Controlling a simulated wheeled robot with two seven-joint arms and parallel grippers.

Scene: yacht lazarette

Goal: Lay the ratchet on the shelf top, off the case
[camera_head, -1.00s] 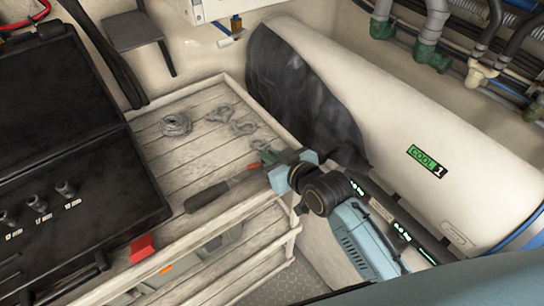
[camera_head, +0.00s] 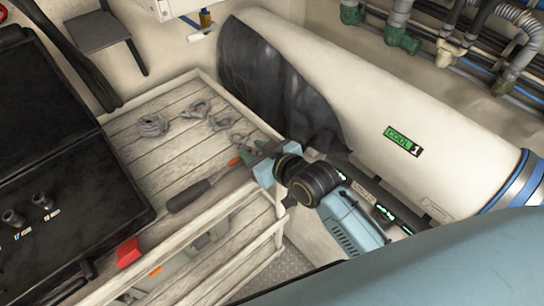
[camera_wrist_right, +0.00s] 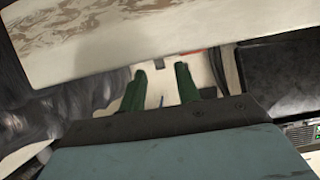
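The ratchet (camera_head: 187,196), with a dark handle, lies on the slatted shelf top (camera_head: 182,152) near the front rim, to the right of the black case (camera_head: 75,190) and off it. It points up and right, with a red part near my fingers. My right gripper (camera_head: 250,155) is over the shelf's right edge, its green fingertips close to that red end; contact is unclear. In the right wrist view the green fingers (camera_wrist_right: 160,82) stand apart, with nothing seen held between them. My left gripper is not in view.
A rope coil (camera_head: 152,125) and metal shackles (camera_head: 220,122) lie towards the back of the shelf. A red block (camera_head: 127,252) sits at the case's front. Bare slats show mid-shelf.

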